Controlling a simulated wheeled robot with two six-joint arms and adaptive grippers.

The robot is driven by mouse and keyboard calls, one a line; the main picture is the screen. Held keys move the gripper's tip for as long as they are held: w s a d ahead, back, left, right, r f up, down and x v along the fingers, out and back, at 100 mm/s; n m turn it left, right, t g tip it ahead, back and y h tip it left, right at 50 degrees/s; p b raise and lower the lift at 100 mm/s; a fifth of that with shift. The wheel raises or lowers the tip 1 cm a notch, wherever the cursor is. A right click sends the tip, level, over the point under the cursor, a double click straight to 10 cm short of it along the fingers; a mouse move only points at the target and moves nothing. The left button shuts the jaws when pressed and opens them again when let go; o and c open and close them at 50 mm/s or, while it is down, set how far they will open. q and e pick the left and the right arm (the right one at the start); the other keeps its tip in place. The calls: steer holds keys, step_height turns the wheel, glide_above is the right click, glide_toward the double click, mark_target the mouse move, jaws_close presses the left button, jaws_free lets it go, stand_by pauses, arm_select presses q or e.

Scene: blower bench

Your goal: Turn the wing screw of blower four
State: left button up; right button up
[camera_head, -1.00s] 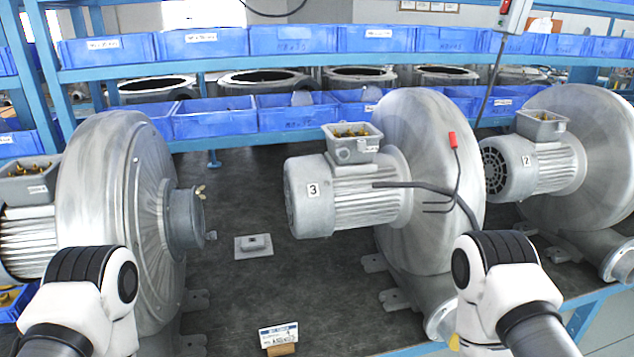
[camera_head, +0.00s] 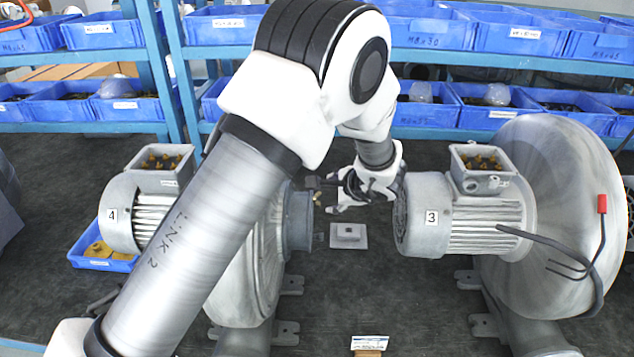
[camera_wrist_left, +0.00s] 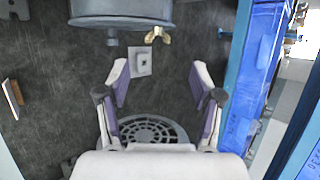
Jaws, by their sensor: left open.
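Blower four (camera_head: 120,215), its motor marked 4, stands at the left in the head view, partly behind my left arm. Its round grey inlet (camera_head: 298,222) faces right; it also shows at the top of the wrist view (camera_wrist_left: 120,8). The brass wing screw (camera_wrist_left: 157,35) sticks out beside the inlet in the wrist view. My left gripper (camera_head: 326,194) is between the inlet and blower three's motor, its fingers pointing left towards the inlet. In the wrist view its fingers (camera_wrist_left: 160,84) are apart with nothing between them, and the wing screw is beyond the tips. My right gripper is not in view.
Blower three (camera_head: 450,215) stands close behind the left gripper; its motor grille (camera_wrist_left: 152,132) shows under the fingers. A grey plate (camera_head: 349,236) lies on the dark bench below the gripper. A label stand (camera_head: 369,343) is at the front. Blue bins (camera_head: 440,118) line the back.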

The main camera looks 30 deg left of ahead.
mark_target(317, 199)
arm_select(q)
steer(key=x, duration=0.7)
steer(key=shift+f+p, duration=0.25)
steer(key=shift+p, duration=0.2)
steer(key=c, duration=0.3)
steer(key=shift+d, duration=0.1)
steer(key=c, duration=0.8)
